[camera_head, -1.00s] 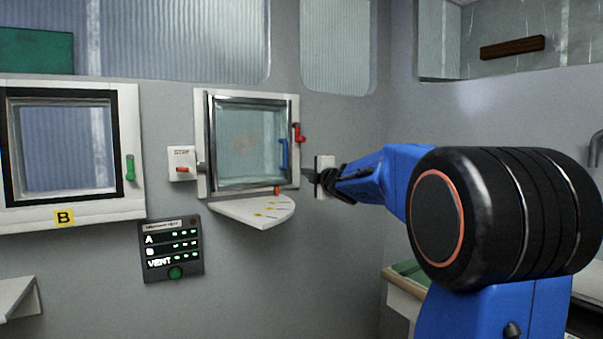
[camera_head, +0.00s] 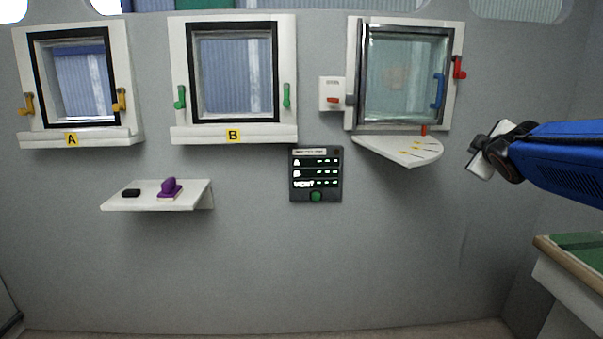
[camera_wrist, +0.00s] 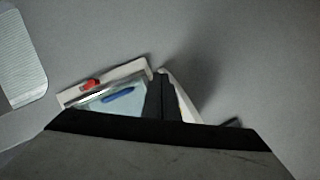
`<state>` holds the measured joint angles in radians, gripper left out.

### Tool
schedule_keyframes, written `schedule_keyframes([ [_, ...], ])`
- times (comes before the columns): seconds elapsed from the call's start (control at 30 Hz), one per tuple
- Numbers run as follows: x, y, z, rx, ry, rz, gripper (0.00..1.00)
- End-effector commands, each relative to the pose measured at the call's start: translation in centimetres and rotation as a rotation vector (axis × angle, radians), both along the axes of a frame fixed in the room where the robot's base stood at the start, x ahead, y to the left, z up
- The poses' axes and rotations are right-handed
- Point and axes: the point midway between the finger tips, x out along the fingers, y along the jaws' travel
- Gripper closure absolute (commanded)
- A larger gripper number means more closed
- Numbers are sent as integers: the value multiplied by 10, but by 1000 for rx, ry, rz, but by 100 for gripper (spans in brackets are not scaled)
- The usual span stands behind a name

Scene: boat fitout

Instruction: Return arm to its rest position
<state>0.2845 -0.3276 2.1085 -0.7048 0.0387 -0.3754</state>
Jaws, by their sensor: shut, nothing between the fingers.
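My gripper (camera_head: 476,150) is at the right of the head view, at the end of my blue arm, in front of the bare grey wall. It is right of the quarter-round shelf and apart from it. Its dark fingers are together and hold nothing. A pale plate shows right beside the fingers; I cannot tell whether it belongs to the gripper. In the wrist view the dark fingers (camera_wrist: 160,97) point at the wall, with the vent window (camera_wrist: 110,100) beyond them, partly hidden by my wrist.
The vent window (camera_head: 404,75) has a red handle (camera_head: 459,67), a blue handle (camera_head: 438,91) and a quarter-round shelf (camera_head: 410,147) below. Windows A (camera_head: 71,135) and B (camera_head: 232,136), a status panel (camera_head: 316,174) and a small shelf (camera_head: 150,204) stand left. A bench edge (camera_head: 575,262) is lower right.

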Motion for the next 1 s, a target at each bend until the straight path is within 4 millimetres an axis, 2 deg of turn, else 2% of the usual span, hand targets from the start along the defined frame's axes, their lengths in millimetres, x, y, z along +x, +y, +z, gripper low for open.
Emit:
schedule_keyframes([
  [0.03,-21,11,-15,71,25,-31,100],
  [0.27,-118,54,-101,406,185,-183,100],
  [0.5,-222,108,-191,699,392,-314,100],
  [0.7,-299,149,-248,872,565,-398,100],
  [0.83,-330,165,-269,933,638,-430,100],
  [1.0,-344,172,-278,960,672,-446,100],
])
